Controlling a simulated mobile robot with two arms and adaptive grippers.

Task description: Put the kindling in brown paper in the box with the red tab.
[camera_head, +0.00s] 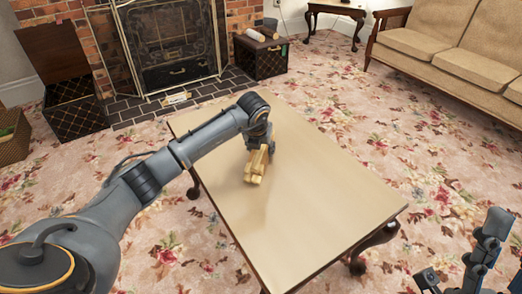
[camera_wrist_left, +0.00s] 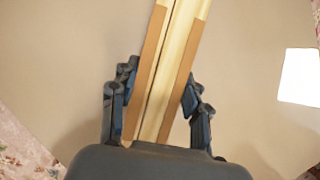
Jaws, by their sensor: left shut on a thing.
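A bundle of pale kindling sticks (camera_head: 257,165) with brown paper around it is in my left gripper (camera_head: 263,148), over the far half of the table. In the left wrist view the sticks (camera_wrist_left: 180,50) and brown strips run between the two fingers of my left gripper (camera_wrist_left: 160,105), which is shut on them. I cannot tell whether the bundle touches the tabletop. A dark latticed box (camera_head: 76,110) with its lid up stands left of the fireplace. I cannot make out a red tab on it. My right gripper (camera_head: 460,257) is at the lower right, open and empty.
The wooden table (camera_head: 310,215) is otherwise bare. Another dark box (camera_head: 262,62) with a green mark and logs on top stands right of the fireplace. A wicker basket (camera_head: 12,140) is at the left edge. A sofa (camera_head: 455,50) stands at the upper right.

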